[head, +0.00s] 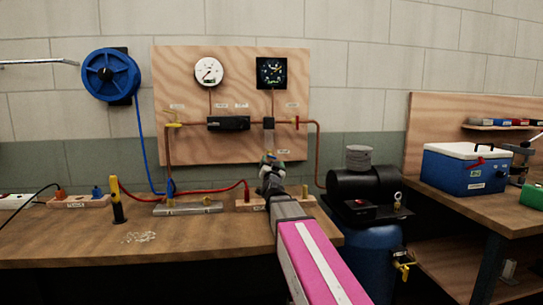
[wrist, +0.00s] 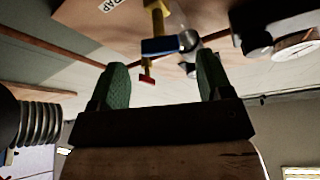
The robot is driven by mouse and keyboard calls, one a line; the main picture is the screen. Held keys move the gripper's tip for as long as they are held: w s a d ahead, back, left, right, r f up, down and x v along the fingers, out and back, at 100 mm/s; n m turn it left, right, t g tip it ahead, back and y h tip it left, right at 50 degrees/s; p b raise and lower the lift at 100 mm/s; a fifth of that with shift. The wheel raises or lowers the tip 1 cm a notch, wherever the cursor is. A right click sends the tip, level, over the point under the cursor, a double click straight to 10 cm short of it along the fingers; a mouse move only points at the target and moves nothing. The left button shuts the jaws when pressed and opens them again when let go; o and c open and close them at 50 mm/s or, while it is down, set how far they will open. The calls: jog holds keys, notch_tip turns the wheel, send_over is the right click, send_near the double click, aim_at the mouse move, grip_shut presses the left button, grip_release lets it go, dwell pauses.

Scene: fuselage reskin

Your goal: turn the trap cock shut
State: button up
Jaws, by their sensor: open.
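The trap cock shows in the wrist view as a yellow body with a flat blue handle (wrist: 160,46), beside a white label reading "RAP" at its visible end. A short yellow piece with a red end (wrist: 147,80) extends below the handle in that picture. My gripper (wrist: 162,62) is open, its two green fingers spread left and right of the cock. The handle lies across the gap near the fingertips; I cannot tell whether either finger touches it. In the head view my gripper (head: 270,160) is at the board's lower edge and largely hides the cock.
A plywood board (head: 190,100) carries two gauges, copper pipes and a black unit (head: 228,123). A black compressor (head: 365,188) stands right of my arm. The workbench (head: 60,235) holds a red hose (head: 210,189) and a yellow-and-black tool (head: 117,205).

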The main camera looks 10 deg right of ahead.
jog(key=x, duration=0.7)
jog(key=shift+s, duration=0.1)
jog(key=c, duration=0.9)
